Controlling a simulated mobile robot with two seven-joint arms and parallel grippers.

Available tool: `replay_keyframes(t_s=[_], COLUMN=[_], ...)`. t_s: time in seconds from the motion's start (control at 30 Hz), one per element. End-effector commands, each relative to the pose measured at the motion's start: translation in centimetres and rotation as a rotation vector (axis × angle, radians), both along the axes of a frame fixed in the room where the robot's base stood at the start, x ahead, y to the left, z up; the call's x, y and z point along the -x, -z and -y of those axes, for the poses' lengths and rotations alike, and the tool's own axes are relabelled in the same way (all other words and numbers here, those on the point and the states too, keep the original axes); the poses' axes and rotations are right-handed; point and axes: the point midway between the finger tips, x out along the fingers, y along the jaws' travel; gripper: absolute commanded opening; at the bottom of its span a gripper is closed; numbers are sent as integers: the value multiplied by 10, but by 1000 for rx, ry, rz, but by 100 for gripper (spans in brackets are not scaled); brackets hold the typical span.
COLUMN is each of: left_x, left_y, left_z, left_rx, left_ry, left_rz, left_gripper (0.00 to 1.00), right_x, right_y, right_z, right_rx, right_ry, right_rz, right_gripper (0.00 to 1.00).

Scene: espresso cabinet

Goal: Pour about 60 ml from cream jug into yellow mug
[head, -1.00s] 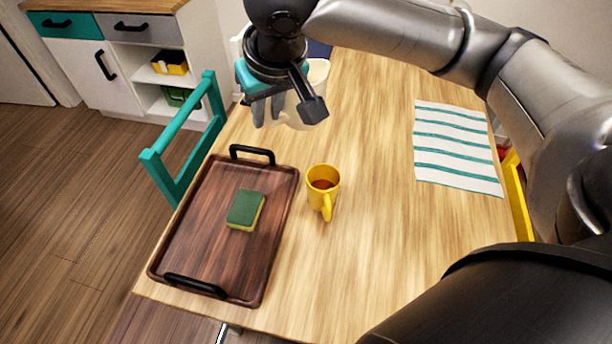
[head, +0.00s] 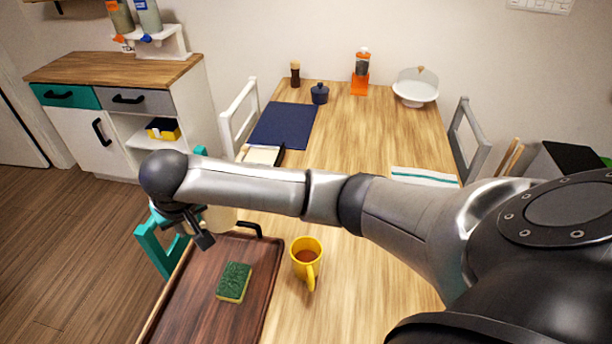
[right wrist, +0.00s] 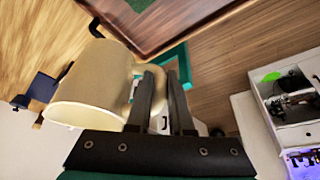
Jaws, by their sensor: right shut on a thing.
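The yellow mug (head: 305,262) stands upright on the table, right of the tray, with brown liquid inside. The cream jug (head: 220,218) is mostly hidden behind my right arm in the head view. In the right wrist view, the jug (right wrist: 95,85) fills the left side, with its handle between the fingers. My right gripper (head: 197,232) is shut on that handle, above the tray's far left corner and left of the mug. The gripper also shows in the right wrist view (right wrist: 165,80). I cannot tell the jug's tilt or contents. My left gripper is not in view.
A dark wooden tray (head: 190,300) with black handles holds a green and yellow sponge (head: 233,281). A teal chair (head: 160,250) stands at the table's left edge. Table right of the mug is clear.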

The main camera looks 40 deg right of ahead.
Motion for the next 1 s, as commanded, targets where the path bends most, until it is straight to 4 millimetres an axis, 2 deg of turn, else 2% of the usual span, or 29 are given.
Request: replay_keyframes(t_s=[0.03,0.27,0.47,0.77,1.0], left_x=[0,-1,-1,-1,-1], left_y=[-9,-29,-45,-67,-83], left_z=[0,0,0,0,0], left_rx=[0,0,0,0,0], left_ry=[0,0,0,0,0], left_rz=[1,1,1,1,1], left_gripper=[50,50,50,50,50], right_x=[1,8,23,62,102], right_y=[5,41,72,116,147], right_z=[-2,-4,-4,-4,-6], right_rx=[-2,-1,-2,-1,-1], right_ry=[8,28,37,32,13], right_rz=[-6,-6,-6,-6,-4], right_gripper=[0,0,0,0,0])
